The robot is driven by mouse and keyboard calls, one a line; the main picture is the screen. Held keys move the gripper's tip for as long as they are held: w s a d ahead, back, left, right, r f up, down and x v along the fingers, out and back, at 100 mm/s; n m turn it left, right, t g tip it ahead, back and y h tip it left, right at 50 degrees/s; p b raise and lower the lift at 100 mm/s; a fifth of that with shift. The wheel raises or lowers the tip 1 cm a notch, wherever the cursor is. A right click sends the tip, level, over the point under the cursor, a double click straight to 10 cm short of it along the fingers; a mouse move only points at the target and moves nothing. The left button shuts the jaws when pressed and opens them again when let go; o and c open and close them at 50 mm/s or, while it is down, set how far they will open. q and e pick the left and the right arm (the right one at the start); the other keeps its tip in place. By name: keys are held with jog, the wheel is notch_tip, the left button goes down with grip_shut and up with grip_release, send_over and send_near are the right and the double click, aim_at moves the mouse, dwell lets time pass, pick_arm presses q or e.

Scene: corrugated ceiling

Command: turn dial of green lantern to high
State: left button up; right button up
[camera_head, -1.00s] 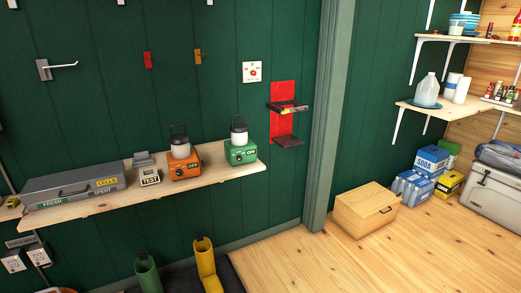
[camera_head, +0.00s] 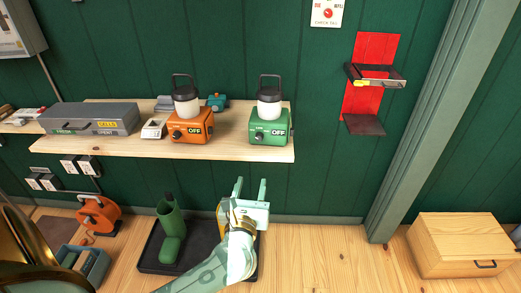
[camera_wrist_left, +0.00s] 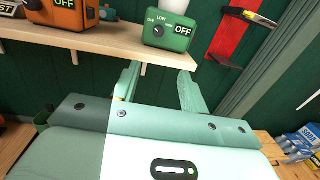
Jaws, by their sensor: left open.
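The green lantern (camera_head: 269,128) stands upright near the right end of the wooden wall shelf (camera_head: 225,147). Its front shows an OFF label and a small dark dial (camera_head: 259,136) at the left. In the left wrist view the green lantern (camera_wrist_left: 172,32) shows the dial (camera_wrist_left: 158,31) with OFF, LOW and a further mark around it. My left gripper (camera_head: 251,187) is open and empty, below the shelf and under the lantern, fingers pointing toward the wall. In the left wrist view its two fingers (camera_wrist_left: 158,82) are spread apart below the shelf edge. My right gripper is not in view.
An orange lantern (camera_head: 190,127), also labelled OFF, stands left of the green one. A grey case (camera_head: 90,118) lies further left. A red wall panel (camera_head: 371,75) with a small ledge is to the right.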

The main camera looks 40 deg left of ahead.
pick_arm(q)
jog(key=r+n, duration=0.1)
jog(key=n, duration=0.1)
jog(key=b, duration=0.3)
send_near(259, 139)
jog(key=shift+n+g, duration=0.4)
jog(key=x, duration=0.7)
jog(key=shift+r, duration=0.1)
jog(key=shift+w+a+r, duration=0.1)
jog(key=shift+w+a, duration=0.2)
jog(key=shift+w, duration=0.35)
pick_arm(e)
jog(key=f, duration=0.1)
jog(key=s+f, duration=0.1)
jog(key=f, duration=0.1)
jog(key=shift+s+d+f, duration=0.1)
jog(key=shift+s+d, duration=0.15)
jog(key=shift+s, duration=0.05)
pick_arm(q)
grip_shut()
